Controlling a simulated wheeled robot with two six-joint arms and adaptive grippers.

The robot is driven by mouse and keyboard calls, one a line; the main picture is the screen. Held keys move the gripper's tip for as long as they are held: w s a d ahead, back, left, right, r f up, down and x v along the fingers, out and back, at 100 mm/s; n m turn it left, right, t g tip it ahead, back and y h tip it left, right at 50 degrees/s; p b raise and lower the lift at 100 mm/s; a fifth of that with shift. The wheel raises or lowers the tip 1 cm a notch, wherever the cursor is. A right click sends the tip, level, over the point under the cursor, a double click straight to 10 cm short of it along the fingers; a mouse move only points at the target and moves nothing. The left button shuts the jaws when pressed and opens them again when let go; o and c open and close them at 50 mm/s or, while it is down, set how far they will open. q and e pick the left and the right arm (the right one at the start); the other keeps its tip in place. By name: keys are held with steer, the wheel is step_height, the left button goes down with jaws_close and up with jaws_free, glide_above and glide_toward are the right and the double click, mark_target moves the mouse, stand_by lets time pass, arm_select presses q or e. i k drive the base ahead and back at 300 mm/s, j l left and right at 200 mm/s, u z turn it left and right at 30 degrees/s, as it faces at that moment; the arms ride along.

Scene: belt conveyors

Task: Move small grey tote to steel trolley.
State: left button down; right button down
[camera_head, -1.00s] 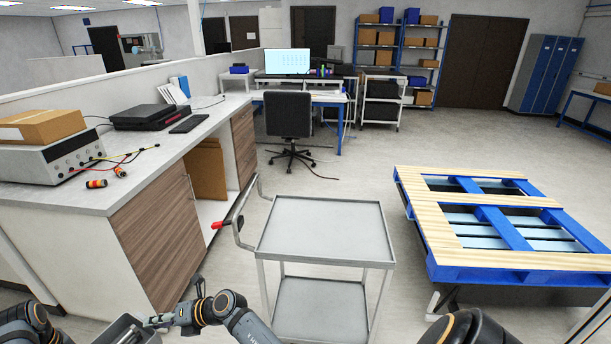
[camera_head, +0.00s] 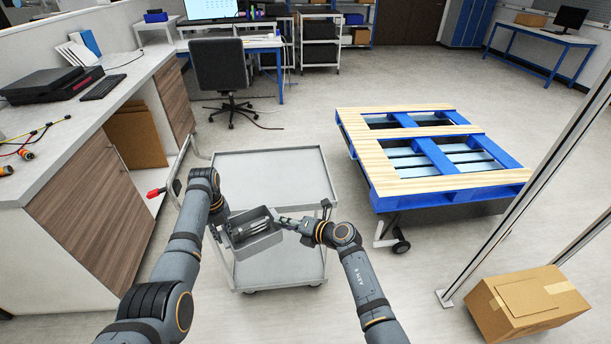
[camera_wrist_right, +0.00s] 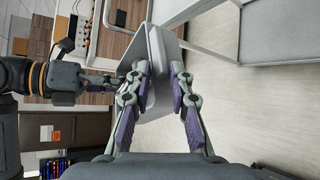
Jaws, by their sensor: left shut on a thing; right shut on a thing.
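The small grey tote (camera_head: 256,246) is held between my two grippers in the head view, in front of the near edge of the steel trolley (camera_head: 270,176). The trolley's top shelf is bare, and the tote hides part of the trolley's lower shelf.
A blue and wood pallet (camera_head: 425,155) stands right of the trolley. A cardboard box (camera_head: 525,303) sits on the floor at the lower right, by a metal post. A workbench (camera_head: 60,165) runs along the left. An office chair (camera_head: 222,72) stands behind.

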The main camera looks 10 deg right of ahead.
mark_target(267, 177)
steer(key=i+l+z, duration=0.1)
steer(key=i, duration=1.2)
